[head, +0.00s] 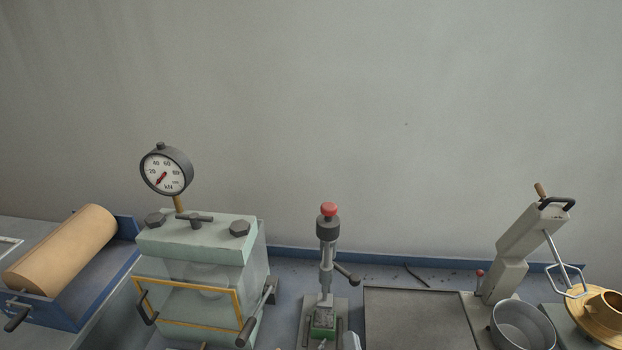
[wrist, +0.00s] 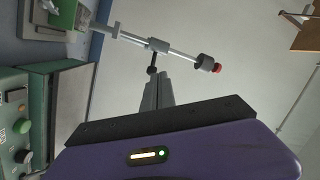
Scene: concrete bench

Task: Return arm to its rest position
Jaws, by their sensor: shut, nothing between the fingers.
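My gripper (wrist: 158,84) shows in the wrist view beyond the dark edge of its purple housing. Its grey fingers are together with nothing between them. They overlap the dark side lever of the upright tester in that picture; I cannot tell the gap or whether they touch. In the head view I cannot clearly make out the gripper. The tester (head: 327,255), a grey column with a red knob on top, stands at the bottom centre there. It also appears lying sideways across the upper part of the wrist view (wrist: 181,53).
A green press (head: 200,240) with a dial gauge (head: 166,170) stands left of the tester. A tan cylinder (head: 62,250) lies in a blue tray at far left. A flat grey plate (head: 415,310), a metal bowl (head: 520,325) and a lever stand (head: 517,245) are at right.

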